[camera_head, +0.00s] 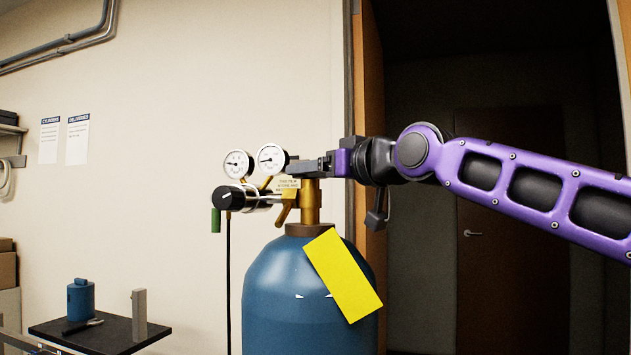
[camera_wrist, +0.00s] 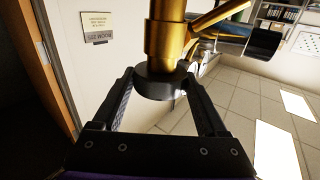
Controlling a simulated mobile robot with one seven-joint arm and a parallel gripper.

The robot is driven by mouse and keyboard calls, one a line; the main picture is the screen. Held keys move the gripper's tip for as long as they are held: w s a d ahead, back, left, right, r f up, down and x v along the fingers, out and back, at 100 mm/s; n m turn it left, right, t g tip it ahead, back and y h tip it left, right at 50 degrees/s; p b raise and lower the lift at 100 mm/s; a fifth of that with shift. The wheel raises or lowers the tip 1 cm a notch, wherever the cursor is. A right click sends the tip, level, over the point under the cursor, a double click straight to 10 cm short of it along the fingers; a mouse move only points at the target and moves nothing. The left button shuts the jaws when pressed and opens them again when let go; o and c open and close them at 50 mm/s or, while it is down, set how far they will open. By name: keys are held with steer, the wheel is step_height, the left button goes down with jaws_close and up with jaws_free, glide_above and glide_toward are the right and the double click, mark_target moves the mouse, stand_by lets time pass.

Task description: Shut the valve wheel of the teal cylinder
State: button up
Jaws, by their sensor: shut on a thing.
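The teal cylinder (camera_head: 280,290) stands upright with a brass valve (camera_head: 310,203) on top. A yellow tag (camera_head: 343,275) hangs tilted on its shoulder. My gripper (camera_head: 305,168) reaches in from the right, level with the valve's top. In the wrist view, which looks upside down, my gripper (camera_wrist: 161,85) has one finger on each side of the dark round valve wheel (camera_wrist: 158,84) and is shut on it. The brass valve stem (camera_wrist: 165,40) runs on from the wheel. In the head view my fingers mostly hide the wheel.
A regulator with two gauges (camera_head: 270,158) and a black knob (camera_head: 229,198) sits left of the valve, with a hose (camera_head: 228,280) hanging down. A dark table (camera_head: 105,335) with small items stands at lower left. A doorway (camera_head: 480,80) opens behind my arm.

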steer(key=shift+r+m+t+h+b, duration=0.1)
steer(key=shift+m+t+h+b, duration=0.65)
steer(key=shift+h, duration=0.35)
steer(key=shift+a, duration=0.1)
steer(key=o, duration=1.3)
steer(key=shift+s, duration=0.15)
steer(key=shift+s+d, duration=0.15)
steer(key=shift+d, duration=0.05)
steer(key=b+v, duration=0.2)
steer(key=v, duration=1.5)
steer(key=shift+a+r, duration=0.15)
steer(key=shift+a, duration=0.05)
